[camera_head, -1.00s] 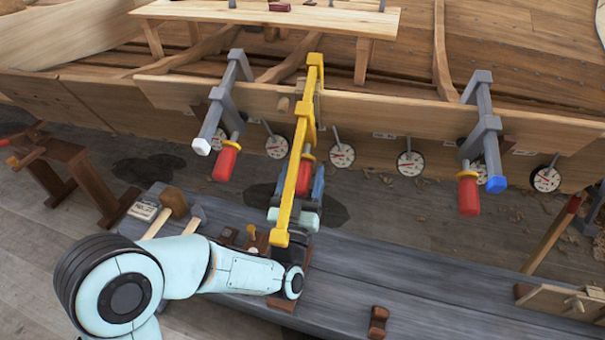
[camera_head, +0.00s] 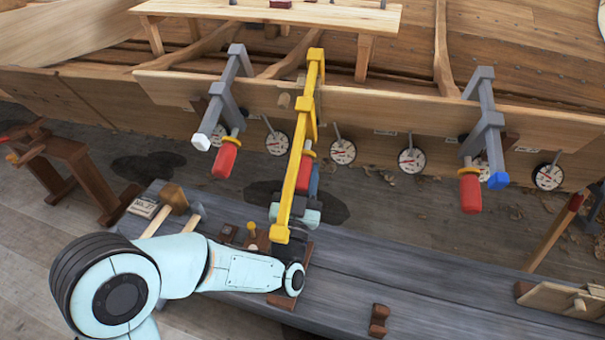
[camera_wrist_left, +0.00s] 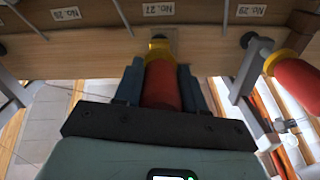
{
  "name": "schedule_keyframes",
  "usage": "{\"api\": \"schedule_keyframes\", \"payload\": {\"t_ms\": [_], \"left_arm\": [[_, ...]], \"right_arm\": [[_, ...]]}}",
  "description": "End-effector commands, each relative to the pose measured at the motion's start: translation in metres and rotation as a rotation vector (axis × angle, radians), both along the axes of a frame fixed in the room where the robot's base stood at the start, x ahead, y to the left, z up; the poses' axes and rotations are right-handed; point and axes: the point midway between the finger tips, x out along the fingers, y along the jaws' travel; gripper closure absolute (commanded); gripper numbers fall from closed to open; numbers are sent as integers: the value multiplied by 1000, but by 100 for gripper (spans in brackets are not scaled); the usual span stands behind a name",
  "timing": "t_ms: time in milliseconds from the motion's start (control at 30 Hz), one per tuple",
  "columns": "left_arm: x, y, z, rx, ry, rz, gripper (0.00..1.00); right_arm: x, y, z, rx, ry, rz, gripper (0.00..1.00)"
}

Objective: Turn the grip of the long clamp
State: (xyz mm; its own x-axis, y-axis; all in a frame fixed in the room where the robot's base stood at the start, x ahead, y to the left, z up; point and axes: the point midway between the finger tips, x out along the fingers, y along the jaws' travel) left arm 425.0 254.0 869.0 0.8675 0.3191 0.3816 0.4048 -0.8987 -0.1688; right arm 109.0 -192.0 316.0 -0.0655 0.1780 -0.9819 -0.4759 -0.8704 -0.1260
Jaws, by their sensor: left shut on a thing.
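The long clamp (camera_head: 296,167) has a yellow bar that runs from the plank's top edge down toward me in the head view. Its red grip (camera_head: 304,176) shows beside the bar, partly hidden by it. In the left wrist view the red grip (camera_wrist_left: 161,85) with its yellow collar points at the plank. My left gripper (camera_wrist_left: 161,88) is shut on the red grip, with one blue-grey finger on each side. In the head view my left gripper (camera_head: 313,181) is partly behind the yellow bar. My right gripper is not in view.
Grey clamps with red grips stand left (camera_head: 222,110) and right (camera_head: 484,130) on the plank (camera_head: 380,106). Round dials (camera_head: 343,152) hang below it. A grey bench (camera_head: 350,265) holds a mallet (camera_head: 173,198) and a small brown block (camera_head: 379,320).

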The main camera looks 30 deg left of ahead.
Motion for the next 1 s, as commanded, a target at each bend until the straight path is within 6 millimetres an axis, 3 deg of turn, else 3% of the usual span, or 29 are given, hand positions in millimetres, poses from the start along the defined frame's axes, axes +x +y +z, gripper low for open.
{"api": "schedule_keyframes", "payload": {"t_ms": [400,933,967,1000], "left_arm": [[0,1,1,178,63,85,90],[0,1,1,205,73,99,91],[0,1,1,204,72,99,57],[0,1,1,204,72,99,44]], "right_arm": [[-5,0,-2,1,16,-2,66],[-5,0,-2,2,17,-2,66],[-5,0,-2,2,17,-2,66],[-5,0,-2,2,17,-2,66]]}}
